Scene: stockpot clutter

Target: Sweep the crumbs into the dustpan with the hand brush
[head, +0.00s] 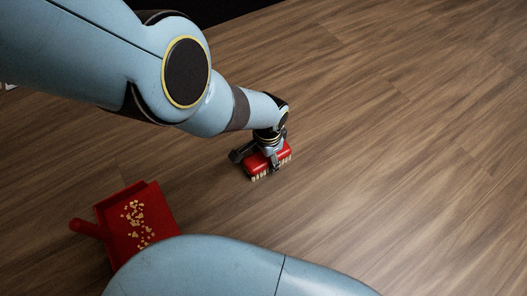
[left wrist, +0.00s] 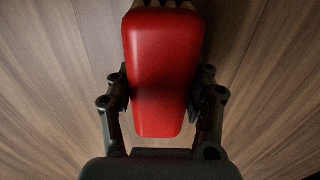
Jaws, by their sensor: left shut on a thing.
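The red hand brush with pale bristles (head: 284,156) is in the middle of the head view, its bristles pointing down toward the wooden floor. My left gripper (head: 268,161) is shut on it from above. In the left wrist view, the red brush body (left wrist: 162,70) sits between the two fingers of the left gripper (left wrist: 163,95). The red dustpan (head: 118,216) lies at the lower left of the head view, its handle pointing left. Many small yellow crumbs (head: 136,220) lie in the dustpan. My right gripper is in neither view.
The wooden floor (head: 400,130) is clear to the right of the brush, and I see no crumbs there. Bare floor lies between the brush and the dustpan. My own blue arm link covers the bottom middle and part of the dustpan's lower edge.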

